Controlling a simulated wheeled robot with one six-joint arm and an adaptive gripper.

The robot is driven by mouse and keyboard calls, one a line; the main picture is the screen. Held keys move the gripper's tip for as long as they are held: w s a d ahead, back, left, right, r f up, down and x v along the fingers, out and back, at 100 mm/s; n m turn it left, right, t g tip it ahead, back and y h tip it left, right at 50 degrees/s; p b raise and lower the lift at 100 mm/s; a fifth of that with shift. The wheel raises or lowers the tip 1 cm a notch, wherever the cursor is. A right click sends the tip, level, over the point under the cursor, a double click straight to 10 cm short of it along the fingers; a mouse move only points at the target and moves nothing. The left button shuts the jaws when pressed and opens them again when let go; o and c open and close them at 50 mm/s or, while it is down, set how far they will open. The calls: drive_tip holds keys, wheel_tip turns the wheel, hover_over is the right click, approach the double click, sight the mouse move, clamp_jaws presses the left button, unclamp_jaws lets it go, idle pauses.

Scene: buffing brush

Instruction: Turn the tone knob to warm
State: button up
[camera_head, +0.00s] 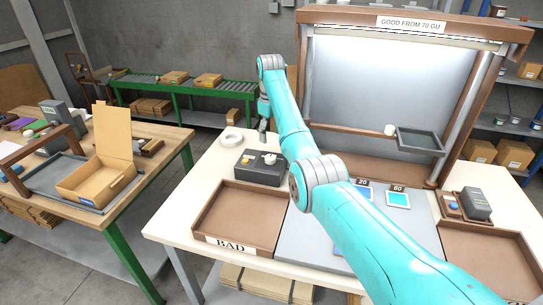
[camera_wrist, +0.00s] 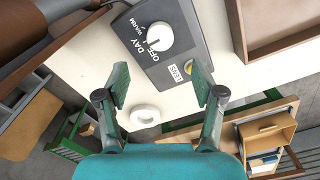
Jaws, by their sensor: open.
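The tone knob (camera_wrist: 158,36) is a white round knob on a dark grey control box (camera_wrist: 188,25). The labels OFF, DAY and WARM stand beside the knob; I cannot tell for sure which one it points at. In the head view the box (camera_head: 246,176) sits on the pale bench, with the white knob (camera_head: 270,158) on top. My gripper (camera_wrist: 160,83) is open and empty, its two fingers spread. In the wrist view the knob lies beyond the fingertips, apart from them. In the head view my gripper (camera_head: 263,135) is above and behind the box.
A yellow button (camera_wrist: 190,68) is on the same box, close to the knob. A white ring (camera_wrist: 145,115) lies behind the box. The brown BAD tray (camera_head: 238,214) is in front of the box. A framed panel (camera_head: 385,80) stands to the right.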

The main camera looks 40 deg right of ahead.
sight(270, 157)
wheel_tip(270, 157, down, 10)
drive_tip(key=shift+r, duration=0.1)
idle(0.4)
drive_tip(key=c, duration=1.1)
